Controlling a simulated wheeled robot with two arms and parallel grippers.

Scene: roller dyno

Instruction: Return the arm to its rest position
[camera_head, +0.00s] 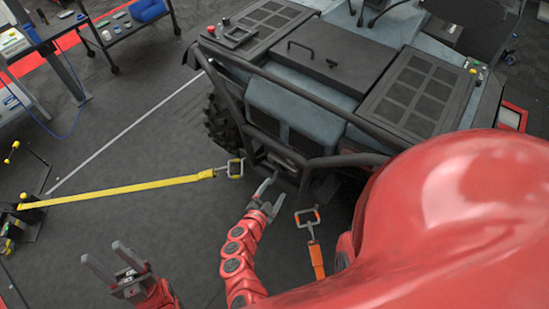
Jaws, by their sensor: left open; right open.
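My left gripper (101,253) is at the lower left over the dark floor, its two grey fingers spread and empty. My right gripper (276,188) is at the end of a red segmented arm in the lower middle. Its fingers are apart in front of the vehicle's (318,58) front bumper, with nothing visible between them. A yellow strap (120,191) runs across to a metal hook (235,169) left of my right gripper, close to the bumper. An orange strap (317,261) with its own metal hook (307,217) is right of my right gripper. Whether either hook touches the vehicle is unclear.
A floor anchor (32,205) holds the yellow strap's far end at the left. A cart (125,24) with a blue bin (147,10) and a workstation (38,35) stand at the upper left. My red body hides the lower right. Floor between the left gripper and the strap is clear.

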